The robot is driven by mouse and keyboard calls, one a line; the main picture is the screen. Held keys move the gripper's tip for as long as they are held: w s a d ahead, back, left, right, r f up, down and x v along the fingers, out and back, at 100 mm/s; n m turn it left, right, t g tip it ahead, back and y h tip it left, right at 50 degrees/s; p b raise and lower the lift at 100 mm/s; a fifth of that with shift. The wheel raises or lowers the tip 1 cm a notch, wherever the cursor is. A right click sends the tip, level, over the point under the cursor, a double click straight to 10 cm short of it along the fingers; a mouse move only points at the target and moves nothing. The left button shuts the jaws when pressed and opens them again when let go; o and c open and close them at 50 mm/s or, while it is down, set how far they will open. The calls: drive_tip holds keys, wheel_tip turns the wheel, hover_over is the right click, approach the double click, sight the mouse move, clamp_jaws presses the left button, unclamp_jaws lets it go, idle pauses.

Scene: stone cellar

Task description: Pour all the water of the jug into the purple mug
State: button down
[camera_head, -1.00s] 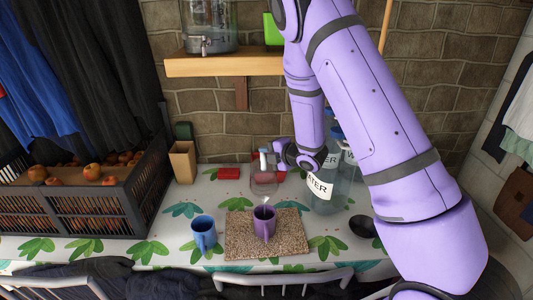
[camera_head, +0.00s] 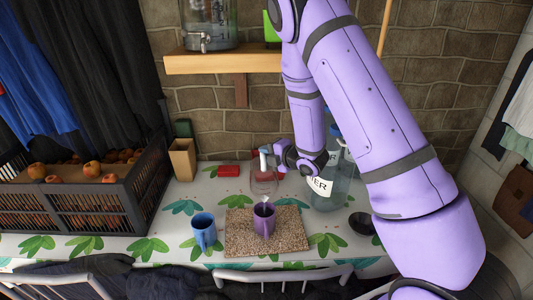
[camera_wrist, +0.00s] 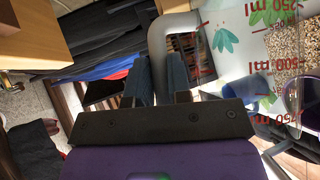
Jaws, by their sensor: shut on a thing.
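The clear jug (camera_head: 265,181) hangs tilted just behind and above the purple mug (camera_head: 264,224), its lower end towards the mug. A small pale streak shows between them at the mug's mouth; whether it is spout or water I cannot tell. My gripper (camera_head: 270,158) is shut on the jug's handle. In the wrist view my gripper's fingers (camera_wrist: 157,82) close around the pale handle loop, and the jug (camera_wrist: 285,62) shows red millilitre marks. The purple mug (camera_wrist: 303,97) is partly seen there at the right edge. The water level in the jug is unclear.
The purple mug stands upright on a speckled mat (camera_head: 240,240). A blue mug (camera_head: 204,233) stands to its left. Large water bottles (camera_head: 328,195) and a dark bowl (camera_head: 361,224) are to the right. A cardboard box (camera_head: 183,160) and fruit crate (camera_head: 90,210) are left.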

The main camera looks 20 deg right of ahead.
drive_tip(key=shift+s+a+r, duration=0.1)
drive_tip(key=shift+s+r, duration=0.05)
drive_tip(key=shift+s, duration=0.15)
idle(0.5)
drive_tip(key=shift+w, duration=0.35)
drive_tip(key=shift+w+d+m+g, duration=0.3)
drive_tip(key=shift+w+g, duration=0.2)
drive_tip(key=shift+w, duration=0.05)
drive_tip(key=shift+r, duration=0.1)
drive_tip(key=shift+w+d+r+m+g, duration=0.15)
drive_tip(key=shift+w+m+g, duration=0.2)
drive_tip(key=shift+w, duration=0.3)
